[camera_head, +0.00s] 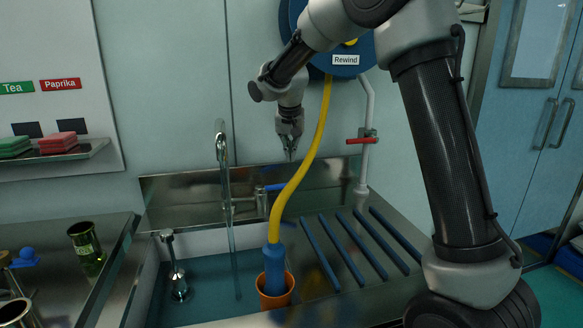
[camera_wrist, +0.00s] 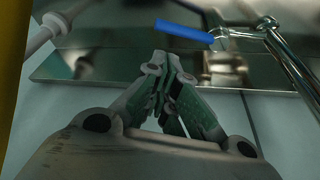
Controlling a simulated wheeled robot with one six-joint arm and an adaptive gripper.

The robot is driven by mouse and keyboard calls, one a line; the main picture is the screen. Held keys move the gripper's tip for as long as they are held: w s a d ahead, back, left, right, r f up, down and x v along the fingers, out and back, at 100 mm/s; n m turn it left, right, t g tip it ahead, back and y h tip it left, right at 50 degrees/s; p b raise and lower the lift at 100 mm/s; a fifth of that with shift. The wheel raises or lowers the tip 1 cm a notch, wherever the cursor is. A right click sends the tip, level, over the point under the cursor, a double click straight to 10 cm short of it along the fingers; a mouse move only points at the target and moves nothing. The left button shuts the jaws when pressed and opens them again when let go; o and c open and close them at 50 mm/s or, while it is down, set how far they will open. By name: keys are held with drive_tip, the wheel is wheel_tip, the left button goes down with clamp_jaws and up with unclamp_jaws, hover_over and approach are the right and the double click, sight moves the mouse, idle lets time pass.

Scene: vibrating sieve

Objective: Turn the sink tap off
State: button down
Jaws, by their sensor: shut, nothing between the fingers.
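The chrome sink tap (camera_head: 221,150) stands at the back of the sink (camera_head: 205,272) in the head view. A thin pale stream, which looks like running water, falls from its spout. Its blue lever (camera_head: 275,187) points right, toward the yellow hose. In the wrist view the blue lever (camera_wrist: 184,31) and chrome tap pipe (camera_wrist: 290,58) lie beyond the fingertips. My gripper (camera_head: 291,155) is shut and empty, pointing down above and slightly right of the lever. Its closed fingers show in the wrist view (camera_wrist: 164,62), apart from the lever.
A yellow hose (camera_head: 310,160) hangs just right of my gripper, its blue nozzle (camera_head: 273,262) in an orange pot (camera_head: 275,290). A pipe valve with a red handle (camera_head: 361,141) is farther right. A metal plunger-like object (camera_head: 175,268) stands in the sink.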

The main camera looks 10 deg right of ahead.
sight(277, 186)
drive_tip(key=x, duration=0.9)
drive_tip(key=shift+f, duration=0.3)
drive_tip(key=shift+s+m, duration=0.2)
drive_tip(key=shift+m, duration=0.1)
drive_tip(key=shift+s+m, duration=0.25)
drive_tip(key=shift+m, duration=0.05)
drive_tip(key=shift+s+a+m+g+h, duration=0.15)
drive_tip(key=shift+s+m+h, duration=0.1)
drive_tip(key=shift+s+m, duration=0.3)
drive_tip(key=shift+s+a+m+g+h, duration=0.15)
drive_tip(key=shift+s+m+h, duration=0.1)
drive_tip(key=shift+s+m, duration=0.25)
drive_tip(key=shift+s+a+m+g+h, duration=0.25)
drive_tip(key=shift+s+a+m, duration=0.7)
drive_tip(key=shift+s, duration=0.25)
drive_tip(key=shift+s+a+m+g+h, duration=0.25)
drive_tip(key=shift+s+a+m, duration=0.6)
drive_tip(key=shift+s+m, duration=0.25)
